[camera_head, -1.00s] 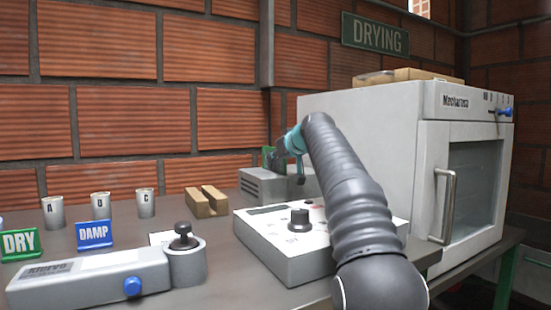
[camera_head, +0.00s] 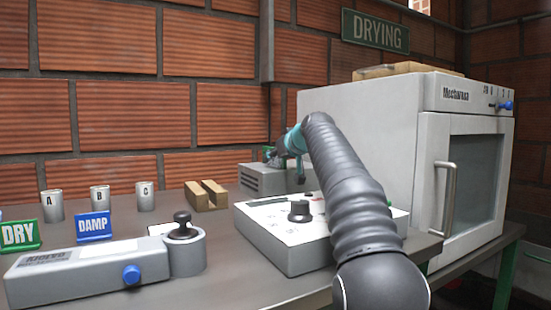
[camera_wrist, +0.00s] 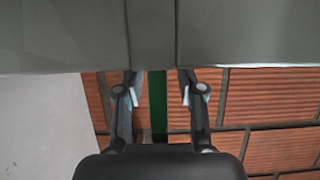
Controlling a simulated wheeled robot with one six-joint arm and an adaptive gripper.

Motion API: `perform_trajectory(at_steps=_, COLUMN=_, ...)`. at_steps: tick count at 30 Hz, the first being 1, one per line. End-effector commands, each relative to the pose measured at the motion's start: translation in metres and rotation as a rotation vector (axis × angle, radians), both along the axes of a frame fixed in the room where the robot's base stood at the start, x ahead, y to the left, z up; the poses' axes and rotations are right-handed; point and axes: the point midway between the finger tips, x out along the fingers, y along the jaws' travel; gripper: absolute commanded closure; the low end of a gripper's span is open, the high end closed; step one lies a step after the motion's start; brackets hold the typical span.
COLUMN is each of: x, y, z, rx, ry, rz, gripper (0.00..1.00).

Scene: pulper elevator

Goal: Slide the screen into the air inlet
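A grey body with a central band, probably the air inlet (camera_wrist: 60,35), fills the top of this view. In the head view, my gripper (camera_head: 276,160) is small and partly hidden, just above a grey vented box (camera_head: 262,181). A bit of green (camera_head: 268,152) shows there. Whether the screen sits in a slot cannot be told.
A white control box with a black knob (camera_head: 300,211) stands in front of the vented box. A white oven (camera_head: 360,140) is at right. A slotted wooden block (camera_head: 206,197), metal cups (camera_head: 100,199), DRY and DAMP signs (camera_head: 94,228) and a grey meter (camera_head: 90,272) are at left.

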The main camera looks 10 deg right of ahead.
Motion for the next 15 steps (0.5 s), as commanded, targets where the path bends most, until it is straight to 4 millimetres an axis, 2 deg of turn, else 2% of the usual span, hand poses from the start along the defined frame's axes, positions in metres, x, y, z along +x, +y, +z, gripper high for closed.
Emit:
perform_trajectory(at_steps=8, x=-0.002, y=-0.001, z=0.001, rx=0.000, ry=0.001, rz=0.000, gripper=0.61)
perform_trajectory(at_steps=15, x=-0.025, y=-0.008, z=0.012, rx=0.001, ry=-0.001, rz=-0.001, gripper=0.61)
